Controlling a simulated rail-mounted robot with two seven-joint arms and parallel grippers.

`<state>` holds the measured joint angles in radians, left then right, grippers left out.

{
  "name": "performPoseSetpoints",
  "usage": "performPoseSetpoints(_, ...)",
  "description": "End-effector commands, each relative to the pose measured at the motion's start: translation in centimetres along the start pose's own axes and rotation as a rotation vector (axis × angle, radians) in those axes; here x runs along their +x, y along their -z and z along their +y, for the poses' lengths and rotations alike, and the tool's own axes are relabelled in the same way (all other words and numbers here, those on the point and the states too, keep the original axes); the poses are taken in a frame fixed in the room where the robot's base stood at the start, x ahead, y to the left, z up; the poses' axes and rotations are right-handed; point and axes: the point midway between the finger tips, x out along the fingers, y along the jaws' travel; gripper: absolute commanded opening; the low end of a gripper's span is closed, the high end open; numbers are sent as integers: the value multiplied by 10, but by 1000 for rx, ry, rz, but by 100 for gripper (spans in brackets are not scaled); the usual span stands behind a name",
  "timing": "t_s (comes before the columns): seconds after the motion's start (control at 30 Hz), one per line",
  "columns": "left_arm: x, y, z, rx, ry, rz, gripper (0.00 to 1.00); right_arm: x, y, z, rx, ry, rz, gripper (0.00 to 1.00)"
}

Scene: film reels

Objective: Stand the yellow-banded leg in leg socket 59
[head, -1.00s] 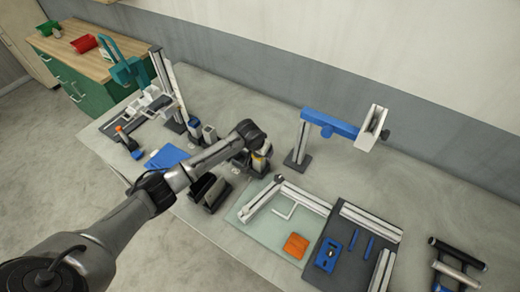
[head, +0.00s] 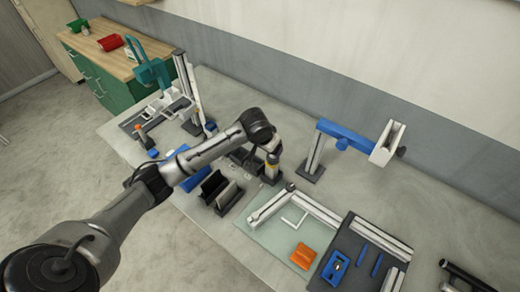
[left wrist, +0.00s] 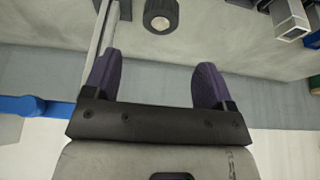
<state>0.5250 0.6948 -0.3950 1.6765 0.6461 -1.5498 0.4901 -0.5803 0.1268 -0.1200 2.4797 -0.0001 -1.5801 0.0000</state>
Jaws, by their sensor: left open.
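In the head view my left arm reaches from the lower left to my left gripper (head: 271,172), which is over the middle of the bench. A small yellow band (head: 273,158) shows beside the gripper; I cannot tell whether it belongs to the leg or to my wrist. In the left wrist view the purple fingers (left wrist: 152,82) are apart with nothing between them. A dark ribbed round piece (left wrist: 161,14) with a pale centre is beyond the fingertips; I cannot tell whether it is the leg's end. No socket number is legible. My right gripper is not in view.
A post with a blue arm (head: 340,134) stands right of the gripper. A dark open holder (head: 222,190) is in front of it. A pale mat with an orange block (head: 303,256) and a dark tray (head: 345,270) lie at front right. A teal frame (head: 150,68) stands far left.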

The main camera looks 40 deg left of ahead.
Motion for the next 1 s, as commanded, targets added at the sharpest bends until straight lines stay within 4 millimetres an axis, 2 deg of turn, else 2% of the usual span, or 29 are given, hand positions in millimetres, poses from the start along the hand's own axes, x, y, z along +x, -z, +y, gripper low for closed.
performPoseSetpoints(0.23,-3,-5,4,8,-3,-2,78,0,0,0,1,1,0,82)
performPoseSetpoints(0.37,12,-36,25,65,-22,-17,78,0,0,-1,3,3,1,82)
performPoseSetpoints(0.47,27,-83,54,139,-53,-31,78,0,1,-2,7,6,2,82)
performPoseSetpoints(0.53,34,-124,76,193,-78,-38,78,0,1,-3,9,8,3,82)
performPoseSetpoints(0.7,29,-220,112,277,-125,-42,78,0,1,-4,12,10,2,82)
performPoseSetpoints(0.8,16,-267,121,296,-134,-44,78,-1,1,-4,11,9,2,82)
performPoseSetpoints(0.9,0,-306,124,300,-130,-49,78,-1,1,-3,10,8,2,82)
performPoseSetpoints(1.0,-16,-336,121,298,-115,-56,78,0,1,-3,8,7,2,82)
